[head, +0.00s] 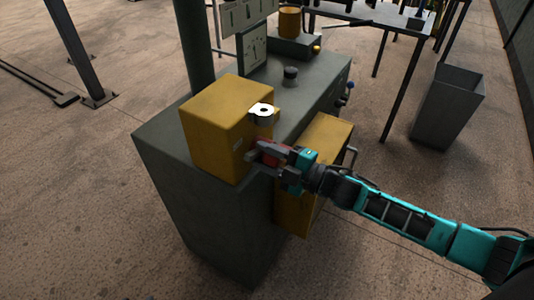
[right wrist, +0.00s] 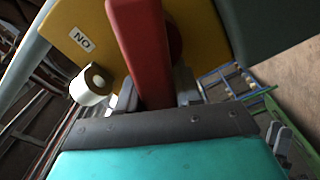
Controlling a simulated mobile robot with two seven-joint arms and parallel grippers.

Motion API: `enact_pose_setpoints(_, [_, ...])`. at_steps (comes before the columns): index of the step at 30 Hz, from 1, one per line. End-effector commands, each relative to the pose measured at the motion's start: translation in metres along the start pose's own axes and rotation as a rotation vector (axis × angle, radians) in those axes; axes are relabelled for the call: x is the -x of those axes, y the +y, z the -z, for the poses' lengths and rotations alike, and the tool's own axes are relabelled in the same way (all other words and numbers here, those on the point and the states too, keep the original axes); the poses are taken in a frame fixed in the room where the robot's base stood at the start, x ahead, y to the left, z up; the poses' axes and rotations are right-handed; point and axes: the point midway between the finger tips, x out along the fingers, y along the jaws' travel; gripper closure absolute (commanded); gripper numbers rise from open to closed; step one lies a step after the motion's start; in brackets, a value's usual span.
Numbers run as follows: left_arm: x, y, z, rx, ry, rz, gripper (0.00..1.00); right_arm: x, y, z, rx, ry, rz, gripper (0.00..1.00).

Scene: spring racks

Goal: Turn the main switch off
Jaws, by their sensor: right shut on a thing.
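The yellow switch box (head: 215,130) stands on the grey-green cabinet's top, and its face fills the upper part of the right wrist view (right wrist: 185,25). A red switch handle (right wrist: 137,45) sticks out from that face; in the head view only a bit of red (head: 272,150) shows at my gripper. My right gripper (head: 264,156) is shut on the red handle, with its fingers on either side of it in the right wrist view (right wrist: 158,98). A small white label (right wrist: 82,41) on the face reads ON, upside down. My left gripper is not in view.
A white ring-shaped piece (head: 262,111) sits at the box's upper corner, close to my gripper. A second yellow box (head: 325,145) hangs on the cabinet's side beneath my arm. A dark knob (head: 291,74) stands on the cabinet (head: 165,165). A grey bin (head: 447,108) stands at right.

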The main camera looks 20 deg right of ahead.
Motion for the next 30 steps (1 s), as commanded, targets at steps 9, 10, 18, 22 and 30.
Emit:
enact_pose_setpoints(9, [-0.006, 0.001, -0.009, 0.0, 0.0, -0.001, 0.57, 0.003, -0.011, -0.012, 0.258, -0.028, 0.012, 1.0])
enact_pose_setpoints(10, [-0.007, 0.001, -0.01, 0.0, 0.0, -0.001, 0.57, 0.003, -0.011, -0.012, 0.277, -0.028, 0.012, 1.0])
enact_pose_setpoints(18, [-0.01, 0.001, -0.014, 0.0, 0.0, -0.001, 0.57, 0.003, -0.011, -0.013, 0.406, -0.028, 0.01, 1.0])
enact_pose_setpoints(22, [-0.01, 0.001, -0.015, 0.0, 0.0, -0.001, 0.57, 0.003, -0.011, -0.014, 0.435, -0.028, 0.01, 1.0])
enact_pose_setpoints(30, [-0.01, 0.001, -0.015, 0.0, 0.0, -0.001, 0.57, 0.003, -0.01, -0.014, 0.458, -0.028, 0.01, 1.0])
